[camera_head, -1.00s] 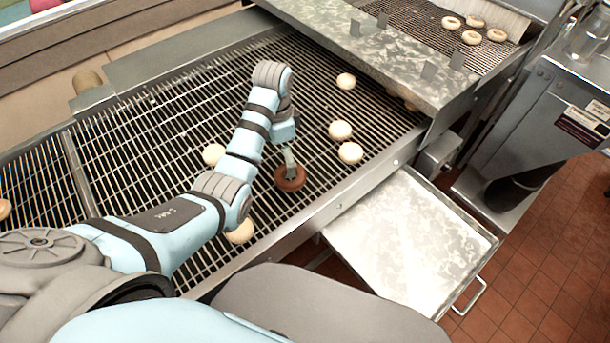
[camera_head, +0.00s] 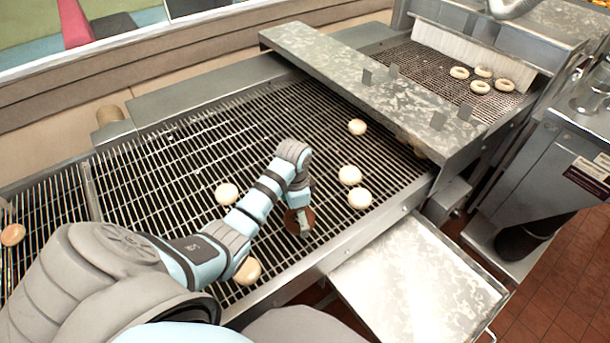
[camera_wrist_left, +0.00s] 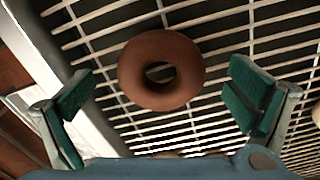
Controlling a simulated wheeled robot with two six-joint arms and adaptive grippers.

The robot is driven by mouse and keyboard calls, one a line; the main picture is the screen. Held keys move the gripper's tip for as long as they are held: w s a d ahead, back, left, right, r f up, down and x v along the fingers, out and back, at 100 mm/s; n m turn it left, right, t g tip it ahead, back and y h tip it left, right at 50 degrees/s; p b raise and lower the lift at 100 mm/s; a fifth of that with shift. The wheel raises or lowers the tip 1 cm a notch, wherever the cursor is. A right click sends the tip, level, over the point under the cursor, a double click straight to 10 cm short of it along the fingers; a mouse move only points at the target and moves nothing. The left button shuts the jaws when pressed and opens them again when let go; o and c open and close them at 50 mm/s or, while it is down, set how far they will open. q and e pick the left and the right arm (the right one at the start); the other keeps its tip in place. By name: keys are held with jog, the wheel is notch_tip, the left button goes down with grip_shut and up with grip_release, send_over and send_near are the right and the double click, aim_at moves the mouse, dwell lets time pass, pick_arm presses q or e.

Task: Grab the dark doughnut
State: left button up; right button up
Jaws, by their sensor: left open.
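The dark doughnut (camera_head: 292,222) is brown and lies on the wire conveyor grid, partly hidden by my left gripper (camera_head: 304,222) in the head view. In the left wrist view the dark doughnut (camera_wrist_left: 160,70) shows whole, with its hole visible. My left gripper (camera_wrist_left: 165,98) is open, with one green-padded finger on each side of the doughnut. There are gaps between the fingers and the doughnut, and nothing is held. My right gripper is in neither view.
Several pale doughnuts lie on the grid (camera_head: 150,165), including one by my left forearm (camera_head: 247,271) and two to the right (camera_head: 350,175). A metal rail edges the grid, with a metal tray (camera_head: 415,285) beyond it. A metal cover (camera_head: 380,85) spans the grid.

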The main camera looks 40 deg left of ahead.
pick_arm(q)
jog(key=shift+w+f, duration=0.15)
jog(key=shift+f, duration=0.75)
jog(key=c, duration=1.3)
jog(key=shift+o, duration=0.2)
jog(key=shift+r, duration=0.1)
